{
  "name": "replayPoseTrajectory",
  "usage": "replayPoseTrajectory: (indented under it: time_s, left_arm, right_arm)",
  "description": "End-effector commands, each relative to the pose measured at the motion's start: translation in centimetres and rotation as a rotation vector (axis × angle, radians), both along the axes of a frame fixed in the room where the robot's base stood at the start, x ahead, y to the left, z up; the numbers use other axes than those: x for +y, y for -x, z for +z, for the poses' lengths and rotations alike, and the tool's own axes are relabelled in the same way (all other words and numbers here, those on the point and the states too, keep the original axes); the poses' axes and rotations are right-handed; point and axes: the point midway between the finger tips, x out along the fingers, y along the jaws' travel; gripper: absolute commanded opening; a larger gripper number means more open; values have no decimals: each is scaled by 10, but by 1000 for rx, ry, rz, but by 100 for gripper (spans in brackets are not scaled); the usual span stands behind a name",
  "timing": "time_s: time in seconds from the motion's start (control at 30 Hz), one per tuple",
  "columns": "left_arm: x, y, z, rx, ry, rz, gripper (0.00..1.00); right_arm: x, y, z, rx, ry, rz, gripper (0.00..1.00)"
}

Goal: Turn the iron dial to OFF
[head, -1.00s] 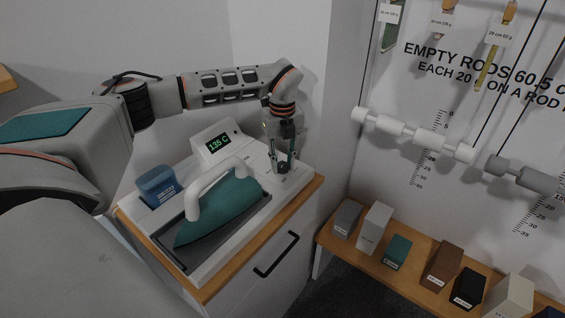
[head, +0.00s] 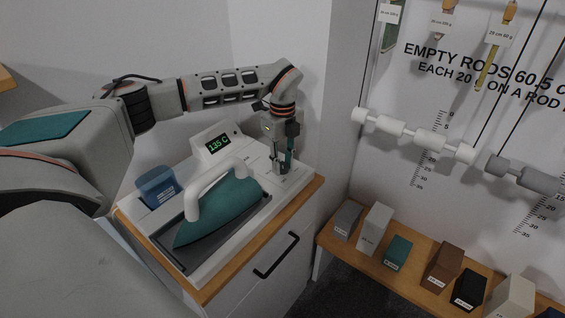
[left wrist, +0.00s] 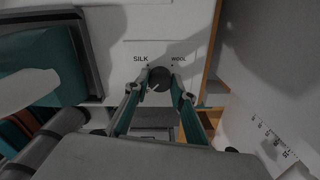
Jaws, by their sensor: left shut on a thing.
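The iron (head: 218,208) has a teal body and a white handle and lies flat on a grey pad in the white station (head: 232,262). The station's display (head: 217,146) reads 135 C. The round dark dial (left wrist: 160,80) is at the station's right back corner. The left wrist view shows the words SILK and WOOL beyond it and a pale line on its top; I cannot tell which label the line marks. My left gripper (head: 283,168) points down and is shut on the dial, with a finger on either side. OFF is not readable. My right gripper is out of view.
A blue box (head: 157,187) stands at the station's left. The station rests on a wood-topped cabinet (head: 283,241) with a black handle. Walls stand close behind and to the right. A low wooden shelf (head: 330,240) at right holds several blocks, below hanging rods (head: 415,134).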

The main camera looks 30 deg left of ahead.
Motion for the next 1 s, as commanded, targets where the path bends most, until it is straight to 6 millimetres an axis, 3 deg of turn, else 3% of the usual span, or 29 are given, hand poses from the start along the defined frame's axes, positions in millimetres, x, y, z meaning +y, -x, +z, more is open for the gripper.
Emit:
replayPoseTrajectory:
  time_s: [0.13, 0.17, 0.2, 0.67, 1.0]
  left_arm:
    - [0, 0, 0, 0, 1, 2, 3]
    - [0, 0, 0, 0, 1, 2, 29]
    - [0, 0, 0, 0, 1, 1, 40]
    - [0, -1, 7, -2, 1, 0, 41]
    - [0, -1, 71, -4, 1, 1, 41]
  right_arm:
    - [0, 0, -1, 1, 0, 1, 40]
    - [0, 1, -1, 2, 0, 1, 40]
    - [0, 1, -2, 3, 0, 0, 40]
    - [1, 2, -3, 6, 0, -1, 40]
    - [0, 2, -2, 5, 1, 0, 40]
